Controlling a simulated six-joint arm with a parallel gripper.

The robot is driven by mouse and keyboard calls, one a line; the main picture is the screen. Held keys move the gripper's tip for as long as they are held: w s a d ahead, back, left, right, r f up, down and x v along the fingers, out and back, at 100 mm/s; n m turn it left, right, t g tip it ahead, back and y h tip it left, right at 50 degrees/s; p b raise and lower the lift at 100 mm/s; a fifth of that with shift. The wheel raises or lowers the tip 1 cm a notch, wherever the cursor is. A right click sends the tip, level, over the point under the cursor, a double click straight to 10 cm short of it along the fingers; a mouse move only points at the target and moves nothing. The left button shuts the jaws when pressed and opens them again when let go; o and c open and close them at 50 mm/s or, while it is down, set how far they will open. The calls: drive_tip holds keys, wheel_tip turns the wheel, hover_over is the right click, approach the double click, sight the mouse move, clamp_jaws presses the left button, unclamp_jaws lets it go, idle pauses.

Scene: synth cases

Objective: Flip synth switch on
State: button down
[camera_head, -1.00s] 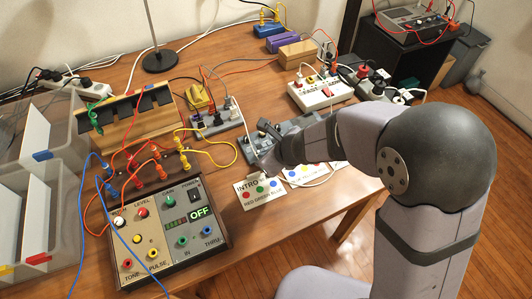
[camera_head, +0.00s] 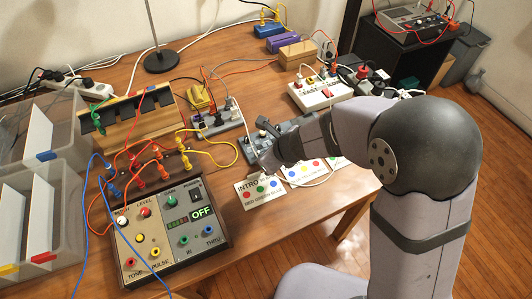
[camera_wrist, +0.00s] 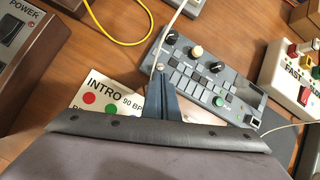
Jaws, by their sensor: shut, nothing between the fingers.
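The synth (camera_head: 205,250) is a wood-sided box with knobs and coloured jacks at the front left of the table. Its display (camera_head: 202,212) reads OFF. The dark power switch (camera_head: 196,195) is at its top right, below the POWER label. In the wrist view the switch (camera_wrist: 13,30) is at the top left. My gripper (camera_wrist: 158,72) is shut and empty, pointing down beside the left end of a grey pad controller (camera_wrist: 205,75). In the head view my gripper (camera_head: 268,158) is right of the synth, well apart from the switch, its fingertips partly hidden.
INTRO cards (camera_head: 260,188) lie at the table's front edge. Orange and yellow cables (camera_head: 222,160) loop behind the synth, and blue cables run along its left side. A wooden cable rack (camera_head: 130,112) stands behind it. A white button box (camera_head: 320,92) is farther back.

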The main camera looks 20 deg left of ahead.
drive_tip(key=shift+w+a+r+p, duration=0.15)
drive_tip(key=shift+r+p, duration=0.15)
drive_tip(key=shift+p, duration=0.7)
drive_tip(key=shift+w+a+r+p, duration=0.1)
drive_tip(key=shift+w+a+p, duration=0.05)
drive_tip(key=shift+p, duration=0.15)
drive_tip(key=shift+w+a+r, duration=0.15)
drive_tip(key=shift+r+p, duration=0.75)
drive_tip(key=shift+p, duration=0.15)
drive_tip(key=shift+r, duration=0.1)
wheel_tip(320, 180, up, 10)
drive_tip(key=w+p, duration=0.1)
drive_tip(key=p, duration=0.9)
drive_tip(key=shift+w+f, duration=0.2)
drive_tip(key=shift+w, duration=0.05)
drive_tip(key=shift+a, duration=0.1)
